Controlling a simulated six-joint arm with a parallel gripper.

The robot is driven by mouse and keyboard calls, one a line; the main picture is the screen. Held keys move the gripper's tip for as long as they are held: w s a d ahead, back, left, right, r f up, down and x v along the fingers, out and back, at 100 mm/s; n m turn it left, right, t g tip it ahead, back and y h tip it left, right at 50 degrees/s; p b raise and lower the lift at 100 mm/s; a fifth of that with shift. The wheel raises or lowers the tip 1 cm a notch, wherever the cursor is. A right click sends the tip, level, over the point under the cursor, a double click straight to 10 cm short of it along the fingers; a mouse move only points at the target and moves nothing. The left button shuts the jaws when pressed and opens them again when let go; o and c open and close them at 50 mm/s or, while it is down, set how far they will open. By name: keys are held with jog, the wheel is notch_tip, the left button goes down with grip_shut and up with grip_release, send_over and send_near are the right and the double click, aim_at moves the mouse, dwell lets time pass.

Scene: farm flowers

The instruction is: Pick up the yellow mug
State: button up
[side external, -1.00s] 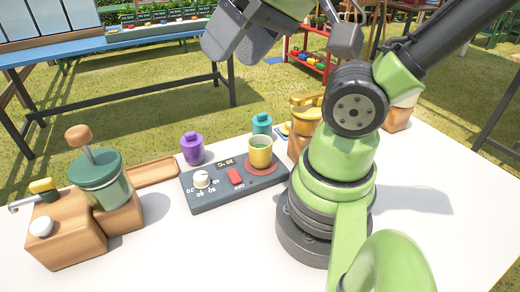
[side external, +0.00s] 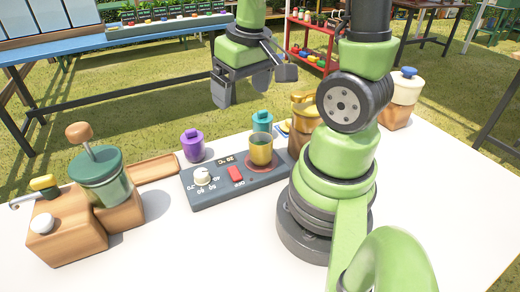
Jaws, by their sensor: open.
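The yellow mug (side external: 261,150) stands upright on the reddish round spot at the right end of a dark grey control panel (side external: 215,192). It is open at the top and looks greenish inside. My gripper (side external: 242,98) hangs in the air above and a little left of the mug, with its dark fingers pointing down. The fingers are apart and hold nothing. My arm's base stands right of the panel.
A purple canister (side external: 192,146) and a teal canister (side external: 262,122) stand behind the panel. A golden-topped wooden device (side external: 303,120) is close to the mug's right. A wooden grinder (side external: 68,225) and green-lidded jar (side external: 100,178) stand left, near a wooden tray (side external: 155,170).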

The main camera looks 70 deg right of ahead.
jog(key=g, duration=0.2)
send_over(260, 148)
jog(key=w+d, duration=0.1)
jog(key=d, duration=0.2)
notch_tip(260, 148, down, 6)
jog(key=shift+a+f, duration=0.15)
jog(key=shift+f, duration=5)
jog(key=c, duration=1.1)
jog(key=shift+r, duration=0.1)
